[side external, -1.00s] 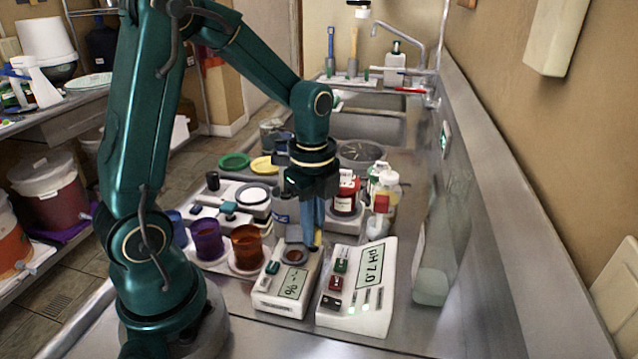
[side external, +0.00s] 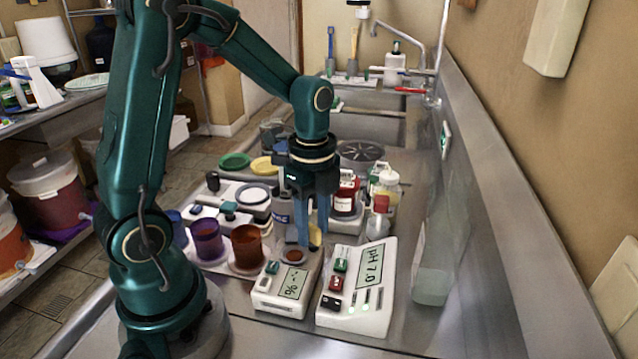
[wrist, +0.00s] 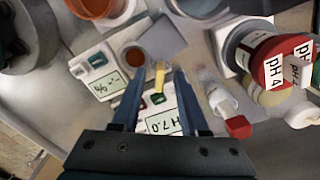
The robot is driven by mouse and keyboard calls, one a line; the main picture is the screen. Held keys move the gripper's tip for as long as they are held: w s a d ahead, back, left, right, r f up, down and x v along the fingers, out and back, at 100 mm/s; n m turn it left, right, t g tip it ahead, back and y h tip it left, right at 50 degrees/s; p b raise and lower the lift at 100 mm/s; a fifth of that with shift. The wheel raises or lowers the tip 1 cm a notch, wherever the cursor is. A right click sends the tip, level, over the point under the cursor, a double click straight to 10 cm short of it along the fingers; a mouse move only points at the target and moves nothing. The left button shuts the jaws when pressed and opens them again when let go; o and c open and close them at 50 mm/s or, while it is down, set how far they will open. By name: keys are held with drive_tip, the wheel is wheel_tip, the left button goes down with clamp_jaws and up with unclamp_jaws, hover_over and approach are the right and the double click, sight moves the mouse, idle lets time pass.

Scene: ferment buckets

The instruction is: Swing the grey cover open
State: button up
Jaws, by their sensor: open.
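The grey cover (wrist: 163,38) shows in the wrist view as a square flap beside the round brown well (wrist: 134,57) of the white meter with the "%" display (wrist: 98,84). The well is uncovered. A yellow tab (wrist: 159,76) lies by the cover's near edge, between my fingers; I cannot tell whether they touch it. My gripper (wrist: 160,74) is open, one finger on each side of the tab. In the side view my gripper (side external: 313,236) is low behind the meter (side external: 288,284), with the yellow tab (side external: 316,238) beside a finger; the cover is mostly hidden there.
The white pH 7.0 meter (side external: 358,292) stands close on the right. A brown cup (side external: 247,246) and a purple cup (side external: 207,238) stand on the left. Red-capped bottles (side external: 346,197) are behind on the right. The steel counter in front of the meters is clear.

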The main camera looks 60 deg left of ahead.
sight(313, 226)
drive_tip(key=shift+r, duration=2.3)
